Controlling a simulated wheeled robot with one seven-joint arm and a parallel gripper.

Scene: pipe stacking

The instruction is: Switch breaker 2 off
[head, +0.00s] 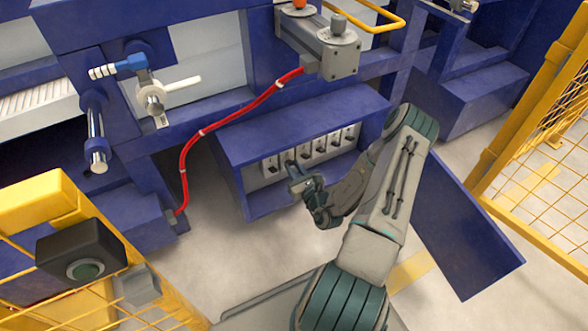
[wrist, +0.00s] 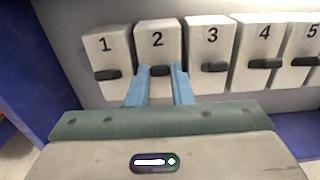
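Breaker 2 (wrist: 157,41) is a pale block marked with a black 2, in a row inside the blue cabinet (head: 262,124). Its dark lever (wrist: 160,71) sits low on its face. In the wrist view my gripper (wrist: 160,72) points at breaker 2, with its two blue fingers apart, one on each side of the lever. I cannot tell whether either finger touches the lever. In the head view my gripper (head: 292,170) reaches into the cabinet's opening from the right and partly covers the row.
Breaker 1 (wrist: 104,44) stands close on the left, breaker 3 (wrist: 211,42) close on the right, and breakers 4 (wrist: 262,40) and 5 (wrist: 309,38) beyond it. An open blue door (head: 455,225) is at the right. A red hose (head: 184,160) runs left of the cabinet.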

